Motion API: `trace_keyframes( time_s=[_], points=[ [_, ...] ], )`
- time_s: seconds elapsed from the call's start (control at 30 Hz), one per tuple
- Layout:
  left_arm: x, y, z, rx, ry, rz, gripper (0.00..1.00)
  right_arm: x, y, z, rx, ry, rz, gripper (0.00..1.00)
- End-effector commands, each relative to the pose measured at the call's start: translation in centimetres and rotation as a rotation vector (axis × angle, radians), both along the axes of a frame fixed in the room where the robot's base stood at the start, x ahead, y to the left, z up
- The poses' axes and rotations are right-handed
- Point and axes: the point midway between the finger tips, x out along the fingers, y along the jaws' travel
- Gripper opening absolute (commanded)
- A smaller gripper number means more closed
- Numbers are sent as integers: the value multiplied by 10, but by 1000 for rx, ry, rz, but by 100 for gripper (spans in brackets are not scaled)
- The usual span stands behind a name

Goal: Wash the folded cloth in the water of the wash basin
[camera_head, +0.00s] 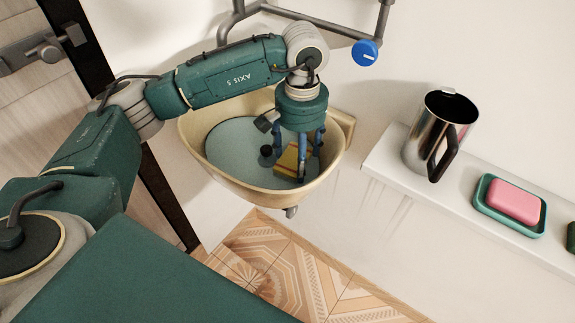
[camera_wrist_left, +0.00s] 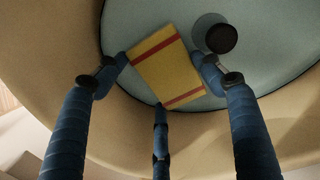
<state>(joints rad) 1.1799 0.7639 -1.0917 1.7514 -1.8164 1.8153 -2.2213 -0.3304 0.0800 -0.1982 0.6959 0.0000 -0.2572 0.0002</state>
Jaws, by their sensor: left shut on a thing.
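The folded cloth (camera_head: 287,161) is yellow with red stripes. It is inside the cream wash basin (camera_head: 318,193), over the blue-grey water (camera_head: 232,145). My left gripper (camera_head: 298,163) points down into the basin, its blue fingers shut on the cloth. In the left wrist view the cloth (camera_wrist_left: 165,68) lies between the fingertips, with the water (camera_wrist_left: 270,40) behind it. I cannot tell whether the cloth touches the water or is just above it. My right gripper is not in view.
A dark round fitting (camera_wrist_left: 221,38) is beside the cloth in the basin. A grey pipe with a blue knob (camera_head: 366,53) is above. On the white ledge (camera_head: 405,178) at right stand a metal pitcher (camera_head: 425,140) and pink soap (camera_head: 514,202) in a green dish (camera_head: 487,204).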

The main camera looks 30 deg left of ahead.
Motion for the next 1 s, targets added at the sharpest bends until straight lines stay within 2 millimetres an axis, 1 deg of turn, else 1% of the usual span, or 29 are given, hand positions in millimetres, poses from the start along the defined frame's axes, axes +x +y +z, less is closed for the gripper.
trace_keyframes(
  time_s=[0.03, 0.27, 0.5, 0.77, 1.0],
  points=[
    [0, 0, -4, -1, -2, 0, 46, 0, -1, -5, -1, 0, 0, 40],
    [0, 0, 0, -1, -3, 1, 46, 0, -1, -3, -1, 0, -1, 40],
    [-6, 1, 19, -1, -3, 0, 46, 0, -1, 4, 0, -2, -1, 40],
    [-12, 2, 41, -1, -3, 1, 46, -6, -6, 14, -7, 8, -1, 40],
    [-18, 3, 60, -1, -4, 1, 46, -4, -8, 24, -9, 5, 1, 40]
  ],
)
